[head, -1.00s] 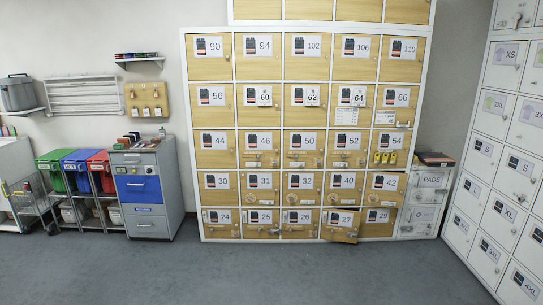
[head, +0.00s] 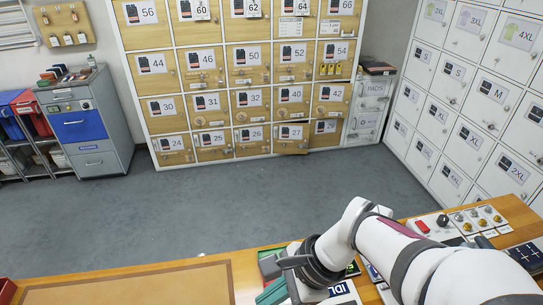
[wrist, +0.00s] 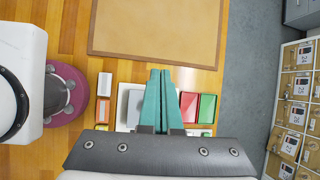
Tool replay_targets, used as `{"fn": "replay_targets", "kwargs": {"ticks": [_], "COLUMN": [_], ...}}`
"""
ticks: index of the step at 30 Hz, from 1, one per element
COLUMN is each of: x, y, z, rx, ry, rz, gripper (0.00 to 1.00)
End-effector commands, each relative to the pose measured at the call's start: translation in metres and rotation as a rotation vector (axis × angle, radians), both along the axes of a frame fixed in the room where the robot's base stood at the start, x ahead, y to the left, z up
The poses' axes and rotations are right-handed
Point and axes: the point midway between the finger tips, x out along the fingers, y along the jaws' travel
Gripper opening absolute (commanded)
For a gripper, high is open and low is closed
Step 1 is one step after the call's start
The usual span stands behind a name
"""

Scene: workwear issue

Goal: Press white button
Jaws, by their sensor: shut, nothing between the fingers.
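My gripper (wrist: 160,72) is in the wrist view, its two teal fingers together with nothing between them. It points across a row of small items on the wooden desk. A pale grey-white block (wrist: 133,104) lies partly hidden under the fingers; I cannot tell if it is a button. A small white rectangular piece (wrist: 105,85) sits left of the fingers, beside an orange-edged one (wrist: 102,110). In the head view, the teal of my gripper (head: 272,293) shows at the bottom, near a grey block (head: 269,266). No white button can be clearly made out.
Red (wrist: 188,107) and green (wrist: 207,107) pieces lie right of the fingers. A brown mat (wrist: 155,35) covers much of the desk. Lockers (head: 240,95) stand beyond open floor.

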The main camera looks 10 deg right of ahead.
Motion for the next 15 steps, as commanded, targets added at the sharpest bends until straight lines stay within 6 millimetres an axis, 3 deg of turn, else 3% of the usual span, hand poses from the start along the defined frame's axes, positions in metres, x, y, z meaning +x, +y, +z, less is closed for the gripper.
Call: {"fn": "replay_targets", "kwargs": {"ticks": [3, 7, 12, 15], "x": [0.051, 0.095, 0.125, 0.132], "y": [-0.026, -0.068, -0.123, -0.144], "z": [-0.015, -0.036, -0.066, -0.078], "rx": [0.159, 0.324, 0.495, 0.558], "ry": [0.122, 0.248, 0.377, 0.425], "rz": [-0.432, -0.863, -1.284, -1.434], "gripper": [0.00, 0.00, 0.00, 0.00]}}
